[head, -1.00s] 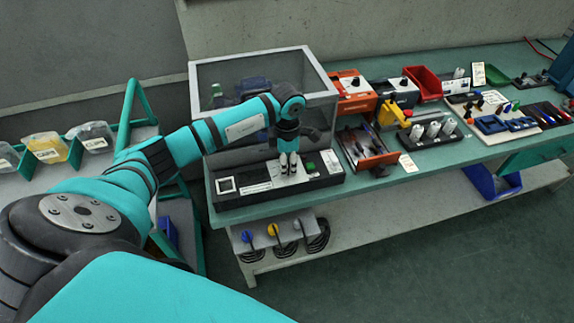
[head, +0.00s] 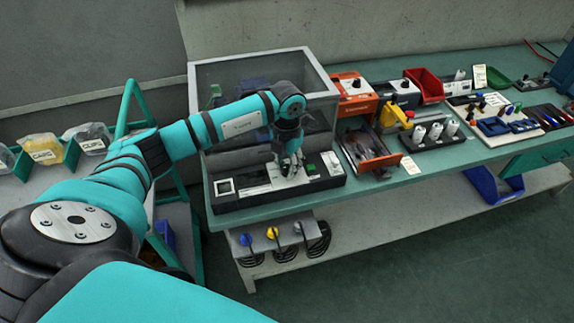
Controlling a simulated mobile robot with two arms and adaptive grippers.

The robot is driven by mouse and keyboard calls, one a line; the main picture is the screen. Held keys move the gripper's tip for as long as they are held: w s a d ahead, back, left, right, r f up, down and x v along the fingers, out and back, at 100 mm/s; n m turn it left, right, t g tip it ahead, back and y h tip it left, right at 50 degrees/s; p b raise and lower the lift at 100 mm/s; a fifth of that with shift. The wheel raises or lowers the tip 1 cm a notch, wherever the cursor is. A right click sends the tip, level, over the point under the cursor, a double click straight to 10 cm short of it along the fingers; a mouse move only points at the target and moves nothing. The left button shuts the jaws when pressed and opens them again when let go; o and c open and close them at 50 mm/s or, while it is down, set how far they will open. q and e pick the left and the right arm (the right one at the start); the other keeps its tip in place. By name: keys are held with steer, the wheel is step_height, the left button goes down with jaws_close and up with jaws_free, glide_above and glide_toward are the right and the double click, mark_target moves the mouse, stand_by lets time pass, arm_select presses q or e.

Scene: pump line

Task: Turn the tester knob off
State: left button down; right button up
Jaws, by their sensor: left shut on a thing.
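The tester (head: 240,200) is a low black box with a pale panel, a small white-framed display and a green button, at the front left of the bench. A clear-walled enclosure (head: 325,118) stands over its back. My left gripper (head: 291,168) points down onto the tester's pale panel, left of the green button. Its fingers are shut at the panel, where they hide the knob; the knob itself cannot be made out. My right gripper is not in view.
Orange and grey boxes (head: 352,90), a red bin (head: 424,84), an open orange tray (head: 370,158) and a black holder with white cylinders (head: 432,135) stand to the right on the green bench. A rack with labelled bags (head: 42,149) stands left.

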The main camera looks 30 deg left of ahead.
mark_target(287, 167)
arm_select(q)
steer(key=shift+n, duration=0.6)
steer(key=c, duration=1.1)
jaws_free()
steer(key=shift+o, duration=0.2)
step_height(287, 167, up, 12)
